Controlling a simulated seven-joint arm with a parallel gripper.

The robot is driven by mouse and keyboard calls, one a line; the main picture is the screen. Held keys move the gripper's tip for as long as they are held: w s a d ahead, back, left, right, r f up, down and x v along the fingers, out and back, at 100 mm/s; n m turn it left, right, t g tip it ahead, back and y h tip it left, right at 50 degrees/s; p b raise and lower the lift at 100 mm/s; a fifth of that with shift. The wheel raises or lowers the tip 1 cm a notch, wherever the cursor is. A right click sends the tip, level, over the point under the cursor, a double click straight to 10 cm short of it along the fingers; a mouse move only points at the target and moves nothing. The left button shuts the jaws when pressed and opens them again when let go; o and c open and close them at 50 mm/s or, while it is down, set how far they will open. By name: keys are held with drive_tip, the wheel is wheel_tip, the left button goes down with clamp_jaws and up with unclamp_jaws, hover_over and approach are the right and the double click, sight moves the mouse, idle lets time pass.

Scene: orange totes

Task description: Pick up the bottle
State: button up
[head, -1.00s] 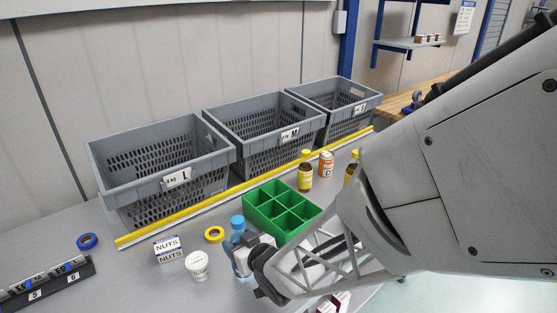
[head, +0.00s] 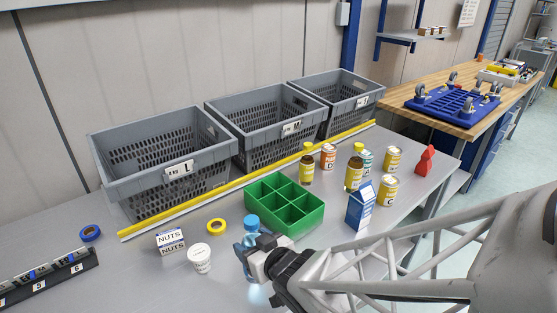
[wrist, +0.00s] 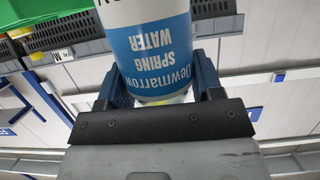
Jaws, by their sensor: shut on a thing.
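The bottle (head: 251,226) is a clear blue water bottle with a blue cap, standing roughly upright in the head view in front of the green divided tray. My gripper (head: 251,256) is closed around its body from the right. In the wrist view the bottle (wrist: 165,40) has a blue and white "Dewmarrow Spring Water" label, seen upside down. It sits between the two dark fingers of my gripper (wrist: 160,88). The bottle's base is partly hidden, so I cannot tell clearly whether it touches the table.
The green tray (head: 256,197) is just behind the bottle. A white cup (head: 200,258), a NUTS box (head: 170,240) and yellow tape (head: 216,226) lie left. A blue carton (head: 360,206) and several bottles and cans stand right. Grey crates (head: 150,205) line the back.

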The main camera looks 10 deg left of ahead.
drive_tip(key=s+d, duration=0.4)
drive_tip(key=s, duration=0.3)
drive_tip(key=shift+d+r, duration=0.35)
drive_tip(key=shift+r, duration=0.1)
drive_tip(key=shift+w, duration=0.15)
idle(0.4)
drive_tip(key=w+d+r, duration=0.3)
drive_tip(key=w+r, duration=0.1)
drive_tip(key=w, duration=0.3)
drive_tip(key=w+d+r+n+g+y, duration=0.1)
drive_tip(key=w+d+r, duration=0.2)
drive_tip(key=w, duration=0.5)
drive_tip(key=shift+w+d+r+n+g, duration=0.3)
drive_tip(key=shift+d+r, duration=0.1)
drive_tip(key=shift+r, duration=0.25)
drive_tip(key=w+a, duration=0.2)
drive_tip(key=w, duration=0.5)
drive_tip(key=w+a+f, duration=0.1)
drive_tip(key=w+a, duration=0.2)
drive_tip(key=w, duration=0.5)
drive_tip(key=shift+f, duration=0.2)
